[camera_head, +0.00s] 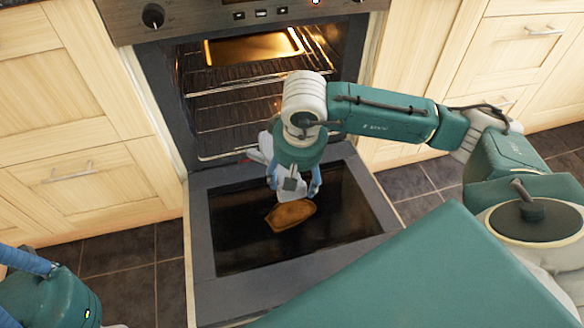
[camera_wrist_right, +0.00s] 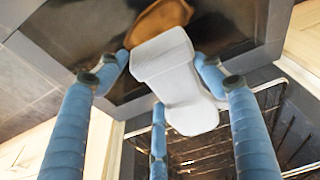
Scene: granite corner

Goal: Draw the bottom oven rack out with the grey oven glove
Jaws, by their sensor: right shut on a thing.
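The oven is open, and its bottom rack (camera_head: 222,135) sits low inside, partly hidden by my right arm. My right gripper (camera_head: 292,188) is over the lowered oven door, with its blue fingers pointing down. It is shut on a pale grey thing, which looks like the oven glove (camera_wrist_right: 172,75), between the fingers in the right wrist view. The gripper is apart from the rack, in front of it. Only part of my left gripper (camera_head: 28,262) shows at the lower left edge of the head view; its fingertips are cut off.
A brown rounded thing (camera_head: 290,214) lies on the lowered oven door (camera_head: 235,290), below my right gripper. A golden tray (camera_head: 255,46) is high in the oven above another rack (camera_head: 235,88). Pale wooden cupboards stand on both sides. Dark floor tiles are clear at left.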

